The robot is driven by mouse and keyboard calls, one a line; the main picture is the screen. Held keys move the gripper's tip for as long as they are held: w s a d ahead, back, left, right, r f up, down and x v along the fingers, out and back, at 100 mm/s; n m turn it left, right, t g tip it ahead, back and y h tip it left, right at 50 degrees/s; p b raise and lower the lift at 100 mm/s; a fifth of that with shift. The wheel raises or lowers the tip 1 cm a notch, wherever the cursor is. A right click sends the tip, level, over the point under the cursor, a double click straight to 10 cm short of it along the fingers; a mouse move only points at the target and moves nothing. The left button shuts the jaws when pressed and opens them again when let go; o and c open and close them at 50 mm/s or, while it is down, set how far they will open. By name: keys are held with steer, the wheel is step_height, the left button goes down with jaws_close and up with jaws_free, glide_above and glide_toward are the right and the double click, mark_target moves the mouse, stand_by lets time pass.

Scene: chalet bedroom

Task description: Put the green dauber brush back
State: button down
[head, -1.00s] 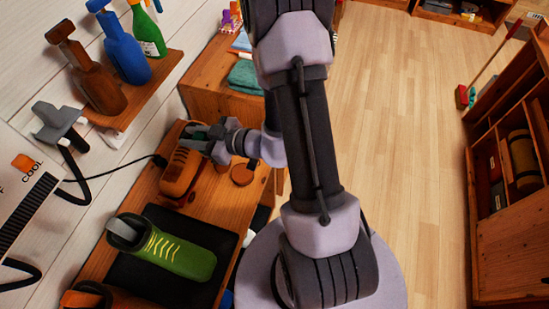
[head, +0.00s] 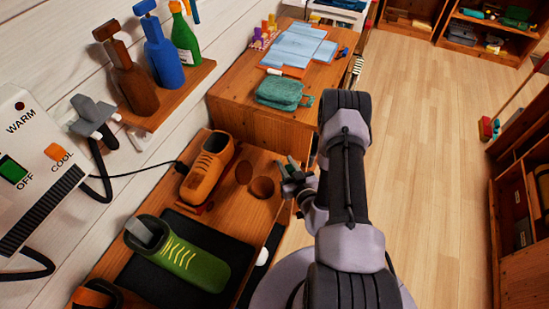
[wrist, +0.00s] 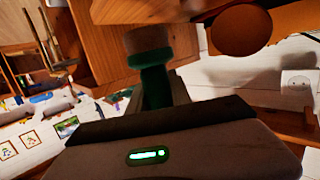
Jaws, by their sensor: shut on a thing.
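My gripper (head: 297,184) is shut on the green dauber brush, just off the right edge of the wooden bench (head: 222,212). In the wrist view the brush (wrist: 150,60) stands between the fingers (wrist: 156,92), with a green body and a wider greyish-brown end pointing away from me. In the head view only a small dark green part of it shows at the gripper. Two round, dark brown spots lie on the bench left of the gripper, a nearer one (head: 262,187) and a farther one (head: 243,173). I cannot tell for certain whether they are holes or discs.
An orange shoe (head: 208,165) and a green shoe (head: 180,255) on a black mat (head: 238,262) occupy the bench. Brown, blue and green bottles (head: 185,40) stand on a wall shelf. A cabinet with teal cloth (head: 284,93) stands behind.

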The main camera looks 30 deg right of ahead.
steer(key=b+x, duration=0.1)
steer(key=x, duration=0.2)
steer(key=b+x, duration=0.1)
steer(key=x, duration=0.3)
steer(key=b+x, duration=0.1)
steer(key=x, duration=0.3)
steer(key=shift+w+a+r, duration=0.15)
steer(key=shift+a+r, duration=0.1)
steer(key=shift+r, duration=0.1)
step_height(320, 180, down, 3)
steer(key=shift+f+b, duration=0.2)
steer(key=shift+b, duration=0.9)
steer(key=shift+r, duration=0.15)
steer(key=c, duration=1.2)
jaws_free()
steer(key=shift+o, duration=0.2)
